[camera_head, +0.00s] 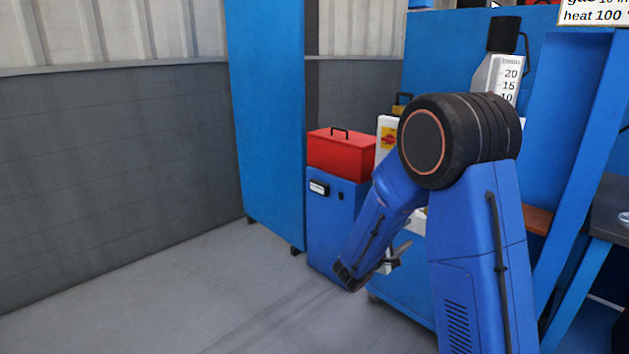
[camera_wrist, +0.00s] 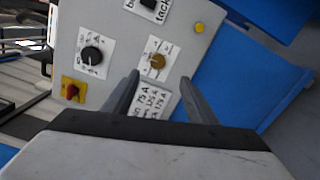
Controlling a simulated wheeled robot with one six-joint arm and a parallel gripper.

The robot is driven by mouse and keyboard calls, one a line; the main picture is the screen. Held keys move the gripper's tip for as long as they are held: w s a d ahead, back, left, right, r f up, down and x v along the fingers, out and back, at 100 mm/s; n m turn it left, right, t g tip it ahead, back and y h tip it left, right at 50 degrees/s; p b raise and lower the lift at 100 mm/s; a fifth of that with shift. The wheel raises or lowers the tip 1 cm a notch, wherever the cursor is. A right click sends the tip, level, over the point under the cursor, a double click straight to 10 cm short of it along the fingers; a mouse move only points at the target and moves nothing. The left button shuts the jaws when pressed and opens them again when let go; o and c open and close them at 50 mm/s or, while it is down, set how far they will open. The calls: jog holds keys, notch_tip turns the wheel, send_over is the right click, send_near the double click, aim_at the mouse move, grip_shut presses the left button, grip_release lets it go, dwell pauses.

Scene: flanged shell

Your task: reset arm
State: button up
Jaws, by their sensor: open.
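My gripper (camera_wrist: 157,98) is open in the wrist view, its two grey fingers spread apart with nothing between them. Past the fingertips is a grey control panel (camera_wrist: 205,15) with a black knob (camera_wrist: 92,55), a brass-coloured knob (camera_wrist: 157,61) and a red knob on a yellow plate (camera_wrist: 72,91). I cannot tell how far the fingers are from it. In the head view my blue arm is bent at a dark elbow and reaches down. The gripper there (camera_head: 398,256) is partly hidden behind the arm.
A red toolbox (camera_head: 341,153) sits on a blue cabinet (camera_head: 328,225). A tall blue cabinet (camera_head: 268,120) stands to its left, and blue machine frames stand at right. The grey floor (camera_head: 180,300) at left is clear, up to a dark wall (camera_head: 110,180).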

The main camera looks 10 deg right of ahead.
jog(key=s+d+r+m+g+y, duration=0.1)
jog(key=s+d+r+m+g, duration=0.15)
jog(key=s, duration=0.55)
jog(key=s+d+r+m+g+y, duration=0.1)
jog(key=s+d+m+g, duration=0.2)
jog(key=s, duration=0.6)
jog(key=s+d+r+m+g+y, duration=0.15)
jog(key=s+g, duration=0.25)
jog(key=s, duration=0.4)
jog(key=s+a+r+m+t+y, duration=0.2)
jog(key=s+a+m+t+y, duration=0.1)
jog(key=s+a+y, duration=0.8)
jog(key=s+a+t, duration=0.1)
jog(key=s+a, duration=0.3)
jog(key=a, duration=0.1)
jog(key=shift+s, duration=0.4)
jog(key=shift+d, duration=0.1)
